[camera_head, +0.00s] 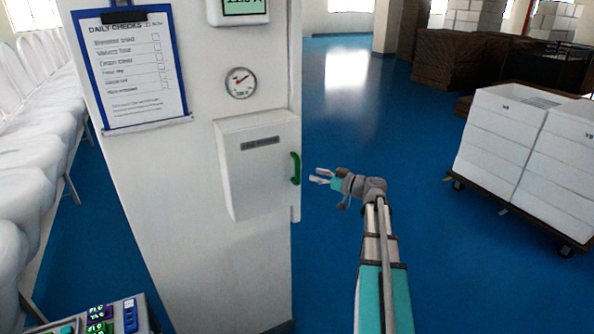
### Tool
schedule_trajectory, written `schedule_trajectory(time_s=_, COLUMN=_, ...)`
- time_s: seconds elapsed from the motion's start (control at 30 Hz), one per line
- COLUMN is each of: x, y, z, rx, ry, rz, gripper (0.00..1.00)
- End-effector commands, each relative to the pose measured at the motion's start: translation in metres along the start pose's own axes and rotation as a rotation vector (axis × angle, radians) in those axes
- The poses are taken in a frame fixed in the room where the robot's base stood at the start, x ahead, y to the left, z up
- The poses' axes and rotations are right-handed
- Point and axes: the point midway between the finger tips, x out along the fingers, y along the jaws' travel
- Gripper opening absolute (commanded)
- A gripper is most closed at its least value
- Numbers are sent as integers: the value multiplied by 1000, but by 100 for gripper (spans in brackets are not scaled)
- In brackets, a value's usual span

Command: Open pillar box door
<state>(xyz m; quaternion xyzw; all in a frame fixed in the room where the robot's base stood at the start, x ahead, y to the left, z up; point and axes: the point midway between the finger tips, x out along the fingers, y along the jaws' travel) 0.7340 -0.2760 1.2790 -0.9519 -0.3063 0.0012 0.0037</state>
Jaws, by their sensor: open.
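The pillar box (257,180) is a white box mounted on the white pillar, with a small dark label near its top. Its door appears shut. A green handle (295,168) stands upright at the door's right edge. My gripper (320,176) is open and empty, a little to the right of the handle. Its fingers point left toward the handle, and a visible gap lies between them. My arm comes up from the bottom of the picture. The inside of the box is hidden.
The pillar (200,240) also carries a clipboard checklist (133,65), a round gauge (240,83) and a display (240,10). A cart of white boxes (525,145) stands right. A control panel (100,318) sits bottom left. Blue floor is clear behind my arm.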

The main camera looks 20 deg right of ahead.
Motion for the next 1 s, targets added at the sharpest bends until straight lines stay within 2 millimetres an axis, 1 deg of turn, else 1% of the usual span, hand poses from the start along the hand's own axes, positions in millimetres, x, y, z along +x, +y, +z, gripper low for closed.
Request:
schedule_trajectory(time_s=0.03, x=9, y=1, z=0, rx=0, ry=0, rz=-3, gripper=54)
schedule_trajectory(time_s=0.2, x=34, y=0, z=0, rx=0, ry=0, rz=-3, gripper=54)
schedule_trajectory(time_s=0.4, x=60, y=0, z=0, rx=0, ry=0, rz=-3, gripper=54)
schedule_trajectory(time_s=0.5, x=69, y=0, z=0, rx=0, ry=0, rz=-2, gripper=54)
schedule_trajectory(time_s=0.7, x=77, y=-1, z=0, rx=0, ry=0, rz=-2, gripper=54)
schedule_trajectory(time_s=1.0, x=78, y=-1, z=0, rx=0, ry=0, rz=-1, gripper=54)
